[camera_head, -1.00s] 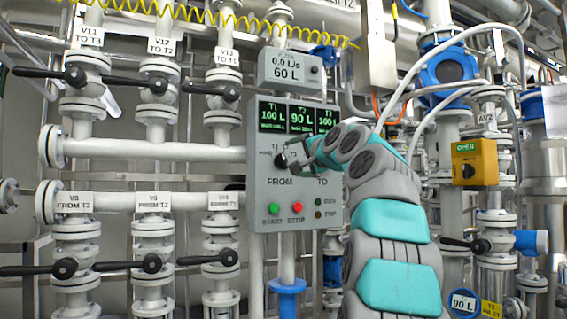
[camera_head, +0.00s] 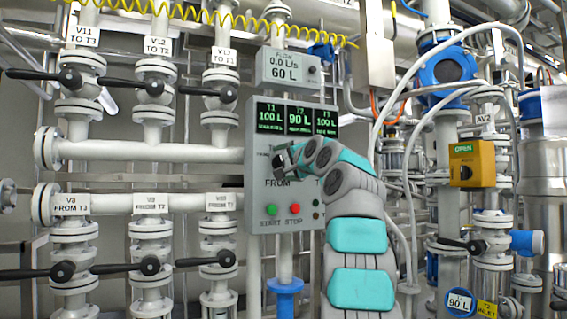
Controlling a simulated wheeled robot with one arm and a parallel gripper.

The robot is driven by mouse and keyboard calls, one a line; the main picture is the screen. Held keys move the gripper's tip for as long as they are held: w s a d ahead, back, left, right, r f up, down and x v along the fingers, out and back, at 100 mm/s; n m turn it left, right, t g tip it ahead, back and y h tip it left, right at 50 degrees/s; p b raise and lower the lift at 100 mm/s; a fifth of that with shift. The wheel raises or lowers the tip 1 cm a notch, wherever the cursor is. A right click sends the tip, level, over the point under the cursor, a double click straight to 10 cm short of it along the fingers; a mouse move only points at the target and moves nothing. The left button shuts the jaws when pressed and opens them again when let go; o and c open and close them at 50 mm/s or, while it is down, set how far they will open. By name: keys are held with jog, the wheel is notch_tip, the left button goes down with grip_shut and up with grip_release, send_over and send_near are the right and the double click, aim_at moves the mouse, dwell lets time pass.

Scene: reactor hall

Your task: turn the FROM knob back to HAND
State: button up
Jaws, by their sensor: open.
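The grey control panel (camera_head: 258,200) stands at the middle of the head view, with FROM and TO labels. The FROM knob above the FROM label is mostly hidden behind my gripper (camera_head: 280,170). My gripper is at the FROM knob's place, in front of the panel; I cannot tell whether it touches the knob. Its fingers are small and dark here, and they are open. My arm covers the TO knob and part of the TO label. The knob's pointing direction cannot be read.
A green START button (camera_head: 271,210) and a red STOP button (camera_head: 295,209) sit below the knob area. The tank display (camera_head: 297,117) reads 100 L, 90 L and 100 L. Valves with black handles (camera_head: 152,87) fill the left. A yellow actuator (camera_head: 472,163) is at right.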

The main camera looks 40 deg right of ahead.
jog(key=c, duration=1.4)
jog(key=shift+o, duration=0.2)
jog(key=shift+a+r, duration=0.1)
jog(key=shift+a, duration=0.05)
jog(key=shift+n+p, duration=0.55)
jog(key=shift+n, duration=1.35)
jog(key=shift+f+n, duration=0.2)
jog(key=shift+n, duration=1.9)
